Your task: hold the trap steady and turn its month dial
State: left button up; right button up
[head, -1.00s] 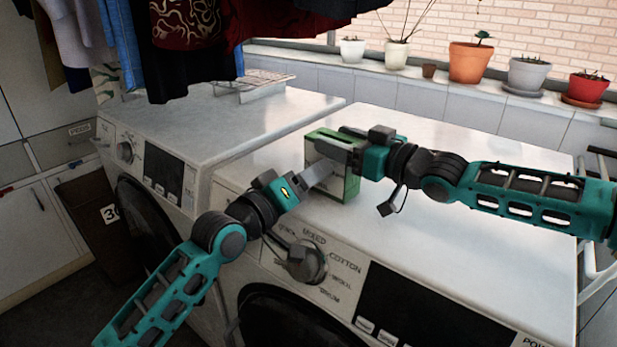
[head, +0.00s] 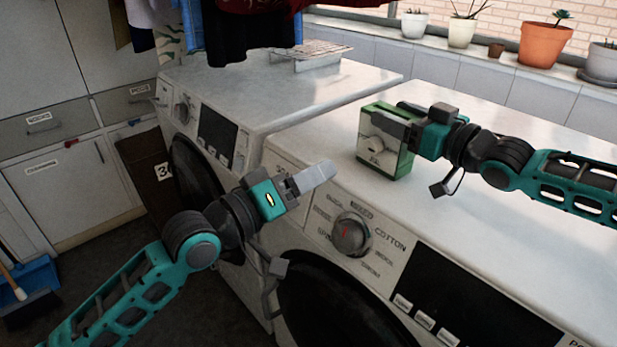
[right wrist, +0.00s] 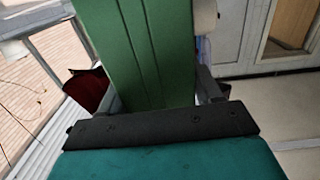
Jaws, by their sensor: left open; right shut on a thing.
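The trap (head: 402,161) is a small green box with a pale front face, standing upright on top of the nearer washing machine. Its month dial (head: 377,146) is a pale round knob on that face, with small markings too blurred to read. My right gripper (head: 398,125) is shut on the trap, with its fingers across the upper part. In the right wrist view the green body (right wrist: 140,50) sits between the fingers. My left gripper (head: 318,177) is open and empty, in front of the machine's edge, apart from the trap and lower left of it.
The nearer washing machine (head: 520,190) has a control knob (head: 351,234) below my left gripper. A second machine (head: 270,85) carries a wire rack (head: 310,55). Potted plants (head: 545,45) line the back ledge.

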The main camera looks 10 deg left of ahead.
dwell(0.3)
jog(key=o, duration=1.2)
